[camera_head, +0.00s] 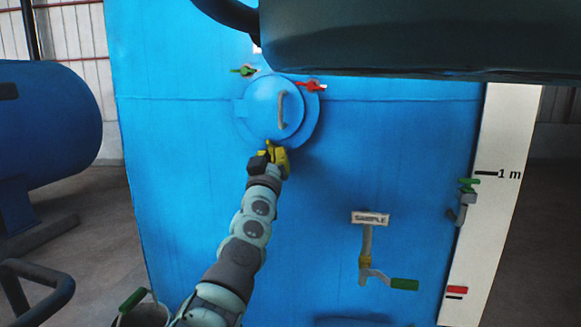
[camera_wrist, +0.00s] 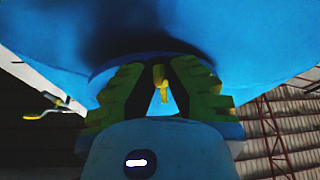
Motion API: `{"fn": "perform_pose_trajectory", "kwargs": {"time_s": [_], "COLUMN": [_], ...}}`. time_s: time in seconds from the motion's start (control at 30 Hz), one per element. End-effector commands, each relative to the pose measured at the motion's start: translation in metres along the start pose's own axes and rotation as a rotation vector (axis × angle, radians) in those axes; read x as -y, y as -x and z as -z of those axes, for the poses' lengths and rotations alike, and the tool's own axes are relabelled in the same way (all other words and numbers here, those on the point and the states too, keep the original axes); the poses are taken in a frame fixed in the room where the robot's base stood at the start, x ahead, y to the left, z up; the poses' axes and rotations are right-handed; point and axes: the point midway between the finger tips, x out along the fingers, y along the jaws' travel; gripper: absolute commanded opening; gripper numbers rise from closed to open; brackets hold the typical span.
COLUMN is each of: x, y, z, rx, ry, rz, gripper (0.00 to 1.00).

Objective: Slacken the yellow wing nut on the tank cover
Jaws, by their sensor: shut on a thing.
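The round blue tank cover (camera_head: 262,108) with a grey handle (camera_head: 282,112) is on the front of the blue tank. A green wing nut (camera_head: 243,70) sits at its upper left and a red wing nut (camera_head: 312,86) at its upper right. My gripper (camera_head: 270,148) is at the cover's lower edge. In the wrist view, the yellow wing nut (camera_wrist: 160,78) shows between the two fingers of my gripper, which is shut on it. In the head view the nut is hidden or blends with the yellowish fingers, so I cannot make it out apart.
A sample tap with a green handle (camera_head: 404,284) hangs under a label (camera_head: 370,218) at lower right. A green-handled valve (camera_head: 468,185) is at the tank's right edge by a white level scale (camera_head: 497,200). A dark shape blocks the upper right.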

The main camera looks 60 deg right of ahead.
Motion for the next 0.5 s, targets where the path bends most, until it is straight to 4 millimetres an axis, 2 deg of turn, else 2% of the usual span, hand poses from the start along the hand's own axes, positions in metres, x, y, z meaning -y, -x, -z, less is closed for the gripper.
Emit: {"fn": "perform_pose_trajectory", "kwargs": {"time_s": [0.5], "x": [0.0026], "y": [0.0011], "z": [-0.0073], "rx": [0.021], "ry": [0.089], "rz": [0.043], "gripper": [0.00]}}
